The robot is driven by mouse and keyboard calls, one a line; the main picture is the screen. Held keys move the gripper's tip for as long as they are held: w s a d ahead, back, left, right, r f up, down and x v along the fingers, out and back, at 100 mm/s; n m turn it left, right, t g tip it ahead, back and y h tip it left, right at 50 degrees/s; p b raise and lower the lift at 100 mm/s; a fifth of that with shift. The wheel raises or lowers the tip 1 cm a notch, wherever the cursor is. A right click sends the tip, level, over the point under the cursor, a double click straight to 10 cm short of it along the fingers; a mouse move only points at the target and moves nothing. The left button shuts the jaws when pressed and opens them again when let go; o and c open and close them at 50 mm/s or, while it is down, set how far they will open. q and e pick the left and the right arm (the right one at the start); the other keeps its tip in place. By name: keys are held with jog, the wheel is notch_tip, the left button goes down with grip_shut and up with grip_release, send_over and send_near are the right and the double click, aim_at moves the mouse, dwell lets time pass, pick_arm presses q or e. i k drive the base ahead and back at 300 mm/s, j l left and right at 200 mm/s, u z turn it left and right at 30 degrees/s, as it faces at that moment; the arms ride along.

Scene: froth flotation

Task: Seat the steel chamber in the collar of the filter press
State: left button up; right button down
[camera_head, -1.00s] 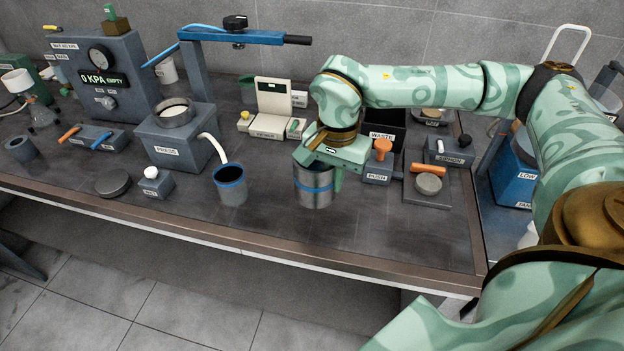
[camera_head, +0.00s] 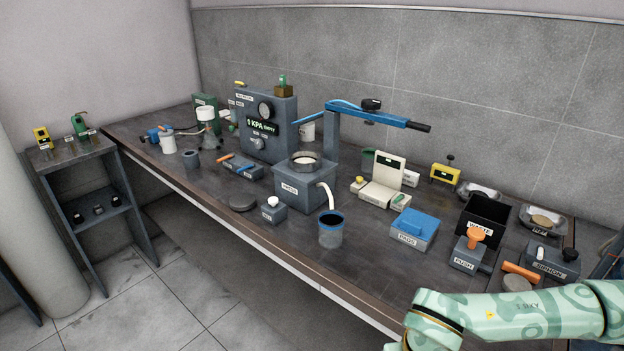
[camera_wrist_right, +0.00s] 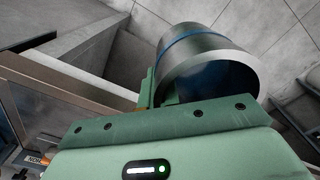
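The filter press (camera_head: 295,187) is a grey box on the bench in the head view, with a dark round collar (camera_head: 306,170) on top and a pale disc inside the collar. The steel chamber (camera_wrist_right: 205,62), a metal cylinder with a blue band, shows in the right wrist view. My left gripper is not in view.
A blue arm (camera_head: 380,115) on a post stands behind the press. A blue-rimmed cup (camera_head: 331,231) sits under the press's white spout. Bare bench lies right of the cup.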

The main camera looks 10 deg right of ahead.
aim_at(304, 187)
jog(key=i+j+z, duration=0.1)
jog(key=z, duration=0.4)
jog(key=j+z, duration=0.15)
jog(key=z, duration=0.3)
jog(key=i+j+z, duration=0.3)
jog(key=j, duration=0.45)
jog(key=j+z, duration=0.3)
jog(key=j, duration=0.45)
jog(key=i+j+z, duration=0.1)
jog(key=j+z, duration=0.2)
jog(key=j, duration=0.55)
